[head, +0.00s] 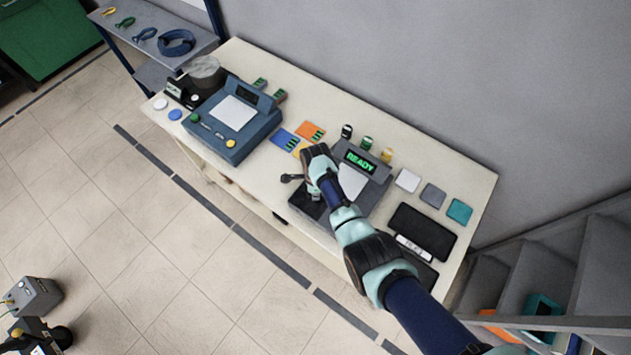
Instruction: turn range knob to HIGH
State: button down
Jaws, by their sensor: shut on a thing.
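The grey instrument (374,187) stands on the bench and has a lit green READY display (360,162). My arm reaches in from the lower right and covers much of its front left side. My gripper (305,198) is low at the instrument's front left part. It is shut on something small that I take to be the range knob. The knob, its marks and its pointer are hidden behind my gripper and wrist, so its setting cannot be read.
A blue instrument (246,134) stands on the bench to the left. Orange (310,131) and blue cards lie between the instruments. Several small coils stand behind the grey one. Flat squares and a black tray (422,229) lie to the right.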

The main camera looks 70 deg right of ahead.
jog(key=shift+r, duration=0.1)
dwell(0.3)
jog(key=c, duration=1.2)
grip_release()
notch_tip(320, 180, up, 12)
jog(key=shift+f, duration=0.1)
